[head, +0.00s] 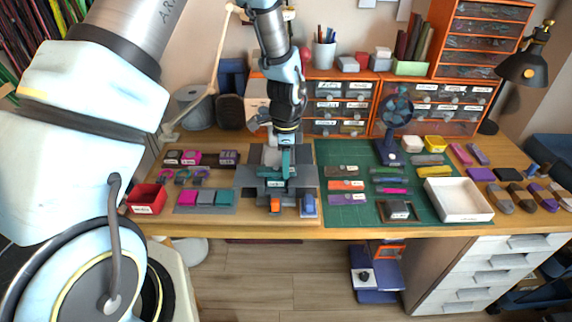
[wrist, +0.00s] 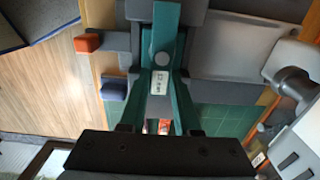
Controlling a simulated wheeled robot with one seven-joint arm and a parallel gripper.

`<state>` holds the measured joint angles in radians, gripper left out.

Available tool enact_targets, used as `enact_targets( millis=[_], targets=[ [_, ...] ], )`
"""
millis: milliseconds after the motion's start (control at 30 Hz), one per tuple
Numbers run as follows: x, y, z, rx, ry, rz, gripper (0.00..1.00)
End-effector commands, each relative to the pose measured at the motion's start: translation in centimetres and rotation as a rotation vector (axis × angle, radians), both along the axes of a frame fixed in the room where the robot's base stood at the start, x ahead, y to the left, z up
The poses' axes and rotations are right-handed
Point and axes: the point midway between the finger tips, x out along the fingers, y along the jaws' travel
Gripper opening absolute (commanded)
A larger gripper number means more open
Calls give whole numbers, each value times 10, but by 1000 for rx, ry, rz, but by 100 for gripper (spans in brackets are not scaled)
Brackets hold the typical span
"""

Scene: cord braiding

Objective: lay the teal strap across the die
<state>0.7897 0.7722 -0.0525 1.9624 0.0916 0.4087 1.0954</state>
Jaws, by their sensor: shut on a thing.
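Long teal pieces show at the centre bench fixture in the head view (head: 287,160); I take the upright one as the teal strap. In the wrist view teal (wrist: 183,105) runs forward from between the dark fingers toward the fixture. My gripper (head: 283,142) is above the back of the fixture, pointing down, and is shut on the teal strap. A dark grey fixture (head: 250,176) lies under it, with a small white label on its teal part. I cannot tell the die apart from the fixture, nor whether the strap touches it.
An orange block (head: 275,204) and a blue block (head: 308,205) stand at the fixture's front. A green mat (head: 345,215) with several coloured strips and a white tray (head: 457,200) lie right. A red bin (head: 146,199) stands left.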

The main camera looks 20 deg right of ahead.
Motion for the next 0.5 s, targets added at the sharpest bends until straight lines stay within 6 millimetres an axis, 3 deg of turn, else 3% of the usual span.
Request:
enact_targets(
  millis=[367,400,500],
  targets=[
    [0,0,-3,0,0,0,0],
    [0,0,-3,0,0,0,33],
    [0,0,-3,0,0,0,44]
  ],
)
